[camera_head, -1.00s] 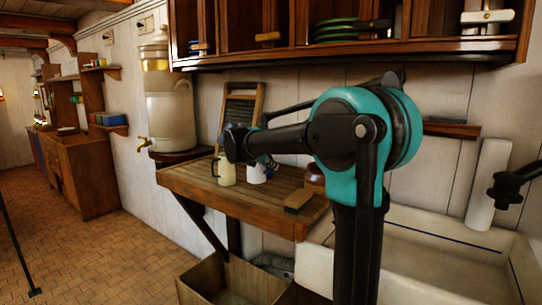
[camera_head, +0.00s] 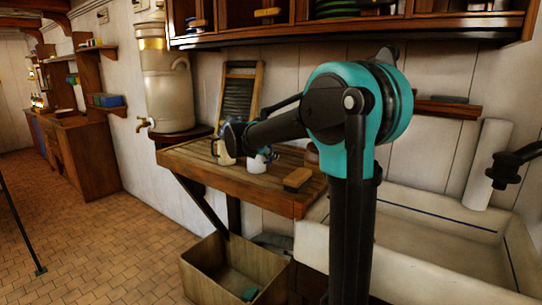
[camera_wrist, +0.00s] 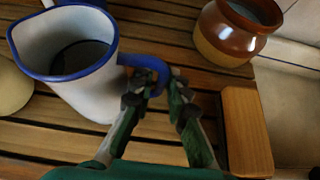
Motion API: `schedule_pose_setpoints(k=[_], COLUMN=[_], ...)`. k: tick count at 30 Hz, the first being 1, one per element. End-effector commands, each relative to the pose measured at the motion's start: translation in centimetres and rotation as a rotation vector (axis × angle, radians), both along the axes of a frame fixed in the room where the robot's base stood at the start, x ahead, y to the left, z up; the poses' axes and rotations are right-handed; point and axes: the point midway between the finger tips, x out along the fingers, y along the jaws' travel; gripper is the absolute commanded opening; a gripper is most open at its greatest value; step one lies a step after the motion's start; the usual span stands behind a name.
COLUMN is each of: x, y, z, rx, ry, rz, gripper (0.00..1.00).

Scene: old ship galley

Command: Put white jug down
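The white jug (camera_wrist: 95,98) has a blue rim and a blue handle. It stands roughly upright at the left in the wrist view, mouth facing the camera. In the head view the jug (camera_head: 256,164) is at the slatted wooden counter (camera_head: 190,160). My gripper (camera_wrist: 165,92) has its fingers on both sides of the handle and appears shut on it. I cannot tell whether the jug's base touches the slats. In the head view my gripper (camera_head: 267,153) is small and partly hidden by my arm.
A cream mug (camera_head: 225,152) is close left of the jug. A brown pot (camera_wrist: 238,30) and a wooden block (camera_wrist: 246,132) are to the right. A washboard (camera_head: 240,92) leans behind. A white sink (camera_head: 430,235) is right of the counter; a wooden box (camera_head: 215,285) is below.

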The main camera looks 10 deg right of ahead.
Motion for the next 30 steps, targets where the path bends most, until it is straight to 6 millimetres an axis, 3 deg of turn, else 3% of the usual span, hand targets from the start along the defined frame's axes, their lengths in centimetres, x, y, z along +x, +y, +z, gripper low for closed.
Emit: schedule_pose_setpoints(k=[14, 30], x=[-0.3, -6.0], y=[0.3, 6.0], z=[0.5, 6.0], rx=[0.0, 0.0], ry=[0.0, 0.0], rz=[0.001, 0.004], gripper=[0.29, 0.29])
